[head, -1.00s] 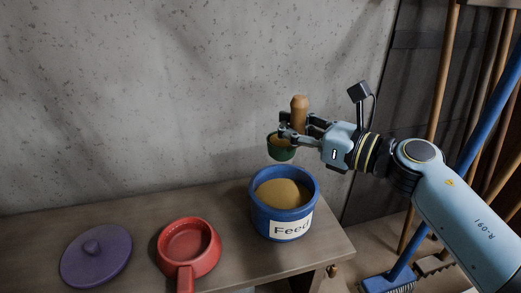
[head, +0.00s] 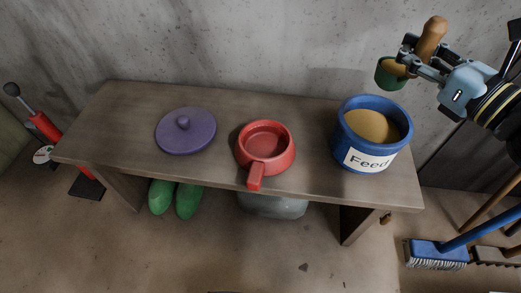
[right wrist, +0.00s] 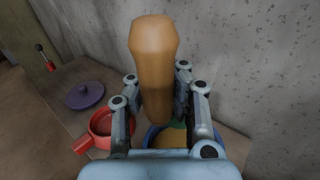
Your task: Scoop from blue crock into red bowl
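The blue crock (head: 366,159), labelled "Feed", stands at the right end of the bench with tan feed (head: 373,126) inside. The red bowl (head: 265,139) with a handle sits left of it and looks empty. My right gripper (head: 416,63) is shut on the scoop, which has a wooden handle (head: 432,38) and a green cup (head: 389,74). It holds the scoop above the crock. Some tan stuff shows at the cup's rim. The right wrist view shows the wooden handle (right wrist: 154,62) between the fingers, with the red bowl (right wrist: 101,124) to the left. My left gripper is out of view.
A purple lid (head: 187,134) lies on the bench (head: 115,120), left of the bowl. Green boots (head: 174,198) and a grey object stand below the bench. A blue broom (head: 437,253) is at the lower right. A concrete wall runs behind.

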